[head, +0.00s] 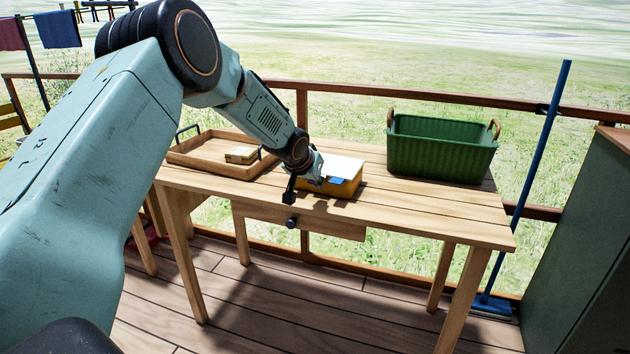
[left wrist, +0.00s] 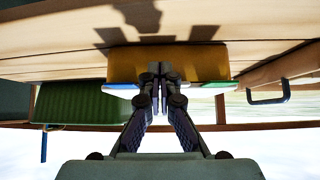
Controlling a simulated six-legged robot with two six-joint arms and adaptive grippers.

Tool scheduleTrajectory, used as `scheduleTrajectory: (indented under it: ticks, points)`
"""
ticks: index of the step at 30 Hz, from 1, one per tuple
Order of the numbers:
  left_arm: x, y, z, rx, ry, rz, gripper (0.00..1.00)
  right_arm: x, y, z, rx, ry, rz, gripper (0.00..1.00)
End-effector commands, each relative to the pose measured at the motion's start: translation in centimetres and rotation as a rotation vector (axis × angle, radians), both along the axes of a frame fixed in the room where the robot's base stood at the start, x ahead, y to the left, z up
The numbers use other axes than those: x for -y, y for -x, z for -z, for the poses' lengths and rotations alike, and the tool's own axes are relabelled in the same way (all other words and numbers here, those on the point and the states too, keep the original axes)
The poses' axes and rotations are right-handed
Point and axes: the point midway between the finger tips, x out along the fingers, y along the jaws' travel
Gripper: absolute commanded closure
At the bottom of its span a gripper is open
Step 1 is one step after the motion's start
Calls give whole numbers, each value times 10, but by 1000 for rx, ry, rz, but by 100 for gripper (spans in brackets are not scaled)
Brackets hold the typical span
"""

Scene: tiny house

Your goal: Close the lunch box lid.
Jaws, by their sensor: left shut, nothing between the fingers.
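The lunch box (head: 344,186) is orange with a pale, white top (head: 338,166) and a blue patch on its front edge. It sits on the wooden table (head: 440,207) near the middle. I cannot tell whether the lid is fully down. My left gripper (head: 290,196) is at the front left of the lunch box, above the table's front edge. In the left wrist view, which is upside down, its fingertips (left wrist: 155,76) are together and empty in front of the orange side (left wrist: 190,62). Whether they touch it is unclear. My right gripper is out of view.
A wooden tray (head: 195,162) with dark handles holds a small pale box (head: 241,155) at the left. A green basket (head: 440,150) stands at the back right. The table's front right is clear. A drawer knob (head: 291,223) sticks out below.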

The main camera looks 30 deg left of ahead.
Motion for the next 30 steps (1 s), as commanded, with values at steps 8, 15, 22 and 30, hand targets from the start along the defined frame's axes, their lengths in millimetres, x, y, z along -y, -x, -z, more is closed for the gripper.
scheduleTrajectory:
  ticks: [8,15,22,30]
  points:
    - [0,2,0,1,0,0,100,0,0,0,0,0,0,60]
    - [0,2,0,1,0,0,100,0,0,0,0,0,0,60]
    - [0,2,-7,1,1,1,100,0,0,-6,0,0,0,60]
    - [4,-1,-31,2,-1,4,100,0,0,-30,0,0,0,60]
